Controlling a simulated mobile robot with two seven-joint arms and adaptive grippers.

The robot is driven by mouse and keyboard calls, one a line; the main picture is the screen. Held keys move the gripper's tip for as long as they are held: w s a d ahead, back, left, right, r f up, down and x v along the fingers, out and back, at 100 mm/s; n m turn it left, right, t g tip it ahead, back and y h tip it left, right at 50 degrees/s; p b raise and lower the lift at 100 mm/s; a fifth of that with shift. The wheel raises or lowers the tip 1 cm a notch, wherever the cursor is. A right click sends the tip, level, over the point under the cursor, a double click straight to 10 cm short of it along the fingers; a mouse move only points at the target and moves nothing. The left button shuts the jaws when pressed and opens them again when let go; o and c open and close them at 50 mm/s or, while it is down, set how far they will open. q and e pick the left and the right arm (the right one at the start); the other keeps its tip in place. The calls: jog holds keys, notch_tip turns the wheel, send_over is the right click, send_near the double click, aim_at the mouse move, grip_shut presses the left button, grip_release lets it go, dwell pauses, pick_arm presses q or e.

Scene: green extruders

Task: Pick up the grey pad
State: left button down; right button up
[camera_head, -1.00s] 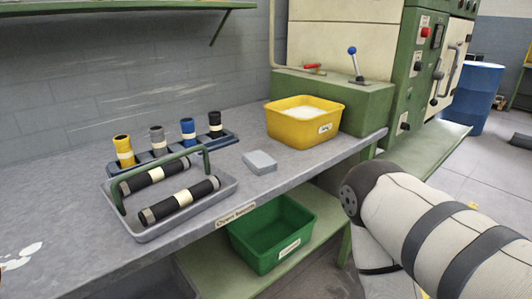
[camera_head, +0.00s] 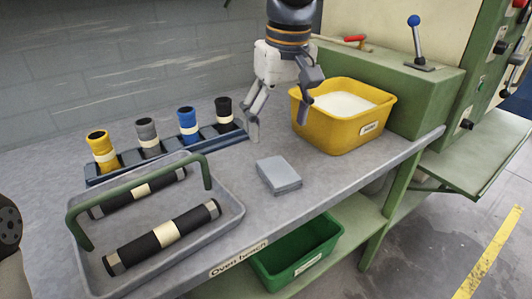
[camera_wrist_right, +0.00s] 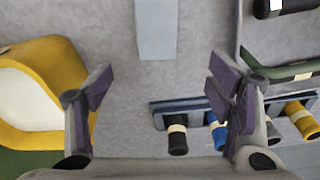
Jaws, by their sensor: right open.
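The grey pad (camera_head: 279,174) is a small flat block lying on the grey bench near its front edge, right of the tray. It also shows at the top of the right wrist view (camera_wrist_right: 156,28), ahead of the fingertips and between their lines. My right gripper (camera_head: 278,125) is open and empty, pointing down above the bench behind the pad, beside the yellow bin. Its two spread fingers also show in the right wrist view (camera_wrist_right: 160,85). It appears apart from the pad. My left gripper is not in view.
A yellow bin (camera_head: 345,131) of white material stands close right of my gripper. A blue rack (camera_head: 165,155) holding several coloured cylinders is to the left. A grey tray (camera_head: 232,222) with a green handle holds two black rollers. A green bin (camera_head: 298,257) sits below.

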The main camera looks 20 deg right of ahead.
aim_at(278, 170)
jog(key=f, duration=1)
jog(key=shift+s+d+f, duration=0.1)
jog(key=shift+d+f, duration=0.15)
jog(key=shift+f, duration=0.35)
jog(key=c, duration=1.2)
